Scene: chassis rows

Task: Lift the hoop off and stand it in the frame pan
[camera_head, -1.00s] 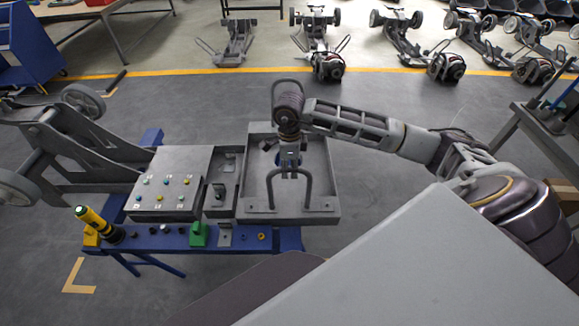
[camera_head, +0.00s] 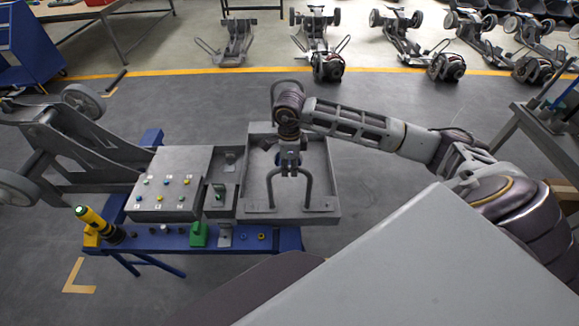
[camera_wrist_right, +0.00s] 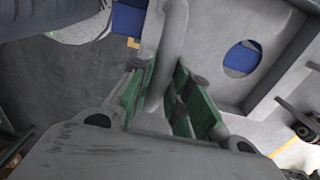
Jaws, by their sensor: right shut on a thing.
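The hoop (camera_head: 309,187) is a grey bent tube, an upside-down U with flat feet. It is upright over the near part of the grey frame pan (camera_head: 332,180), its feet at the near edge; I cannot tell whether they touch. My right gripper (camera_head: 290,169) comes from above and is shut on the top of the hoop. In the right wrist view the gripper's green pads (camera_wrist_right: 160,95) are on either side of the tube (camera_wrist_right: 174,40). The pan (camera_wrist_right: 215,40) with an oval hole is behind. My left gripper is not in view.
Left of the pan are a small bin (camera_head: 219,198) and a grey box (camera_head: 170,185) with coloured knobs. A blue bench (camera_head: 160,240) carries a yellow-black tool (camera_head: 98,223) and a green block (camera_head: 200,235). A wheeled chassis (camera_head: 75,150) stands at left. Floor behind the pan is clear.

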